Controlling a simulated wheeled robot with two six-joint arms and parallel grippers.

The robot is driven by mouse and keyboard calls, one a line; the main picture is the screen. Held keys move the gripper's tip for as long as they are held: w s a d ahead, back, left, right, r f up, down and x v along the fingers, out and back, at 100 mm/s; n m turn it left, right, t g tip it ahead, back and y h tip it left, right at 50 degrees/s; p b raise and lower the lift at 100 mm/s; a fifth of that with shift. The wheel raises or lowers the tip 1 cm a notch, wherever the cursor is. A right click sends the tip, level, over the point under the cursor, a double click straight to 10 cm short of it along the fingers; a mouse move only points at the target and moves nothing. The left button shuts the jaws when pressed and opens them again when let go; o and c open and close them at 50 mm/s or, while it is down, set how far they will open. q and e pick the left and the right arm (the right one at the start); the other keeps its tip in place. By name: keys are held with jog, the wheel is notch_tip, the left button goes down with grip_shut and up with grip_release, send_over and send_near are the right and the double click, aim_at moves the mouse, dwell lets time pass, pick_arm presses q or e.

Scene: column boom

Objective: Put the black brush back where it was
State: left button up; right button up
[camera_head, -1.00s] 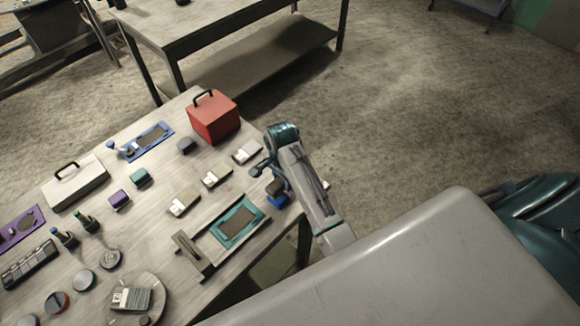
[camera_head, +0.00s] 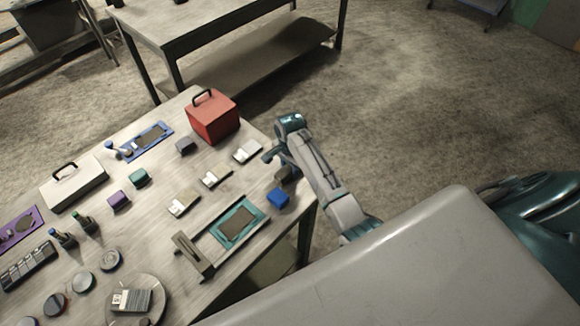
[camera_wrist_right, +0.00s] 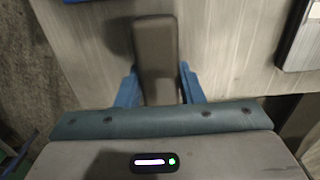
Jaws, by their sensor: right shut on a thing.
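The black brush shows as a dark grey-brown block (camera_wrist_right: 157,50) in the right wrist view, with the blue fingers of my right gripper (camera_wrist_right: 160,88) on both sides of it. In the head view my right gripper (camera_head: 279,165) is at the right edge of the table, and only a small dark part of the brush (camera_head: 284,173) shows there. I cannot tell whether the brush touches the tabletop. My left gripper is not in view.
A teal tray (camera_head: 262,213) lies left of the blue block, with a grey-tan holder (camera_head: 190,256) beside it. White-topped boxes (camera_head: 247,151) and a red case (camera_head: 212,117) stand further back. Bare tabletop (camera_head: 233,182) lies between the boxes and the teal tray.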

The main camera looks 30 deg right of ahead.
jog(key=shift+f, duration=0.1)
jog(key=o, duration=0.9)
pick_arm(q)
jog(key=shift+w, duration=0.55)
pick_arm(e)
jog(key=shift+r, duration=0.55)
notch_tip(320, 180, up, 7)
jog(key=shift+b, duration=1.2)
pick_arm(q)
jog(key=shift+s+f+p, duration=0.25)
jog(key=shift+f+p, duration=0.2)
jog(key=shift+p, duration=0.25)
pick_arm(e)
jog(key=shift+r, duration=2.1)
